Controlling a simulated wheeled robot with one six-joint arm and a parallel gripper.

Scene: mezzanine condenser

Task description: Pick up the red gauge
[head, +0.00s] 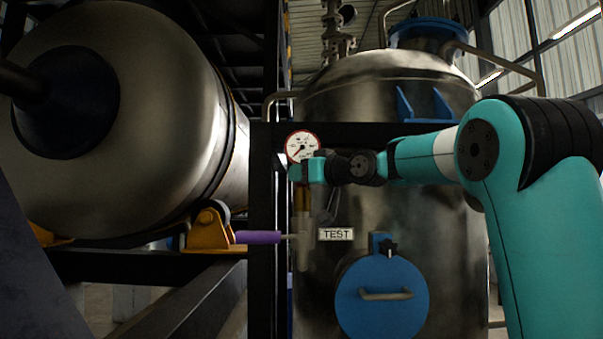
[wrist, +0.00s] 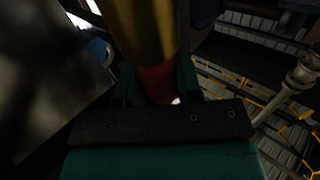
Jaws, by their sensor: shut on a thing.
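The red gauge (head: 302,147) has a white dial with a red rim and stands upright in the head view, just above a brass fitting (head: 302,199) on a pipe. My gripper (head: 299,173) reaches in from the right, right below the dial. In the wrist view, my gripper (wrist: 158,80) is shut on the gauge, with a dark red part (wrist: 155,84) between the two teal fingers. A brass-coloured body (wrist: 148,30) runs up from there in that view. The fingers hide the gauge's lower part, so I cannot tell whether it still touches the fitting.
A TEST label (head: 336,234) and a purple-handled lever (head: 258,237) are below the gauge. A steel tank (head: 390,95) with a blue round hatch (head: 381,312) stands close behind. A large horizontal vessel (head: 170,120) and a dark frame post (head: 263,200) are to the left.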

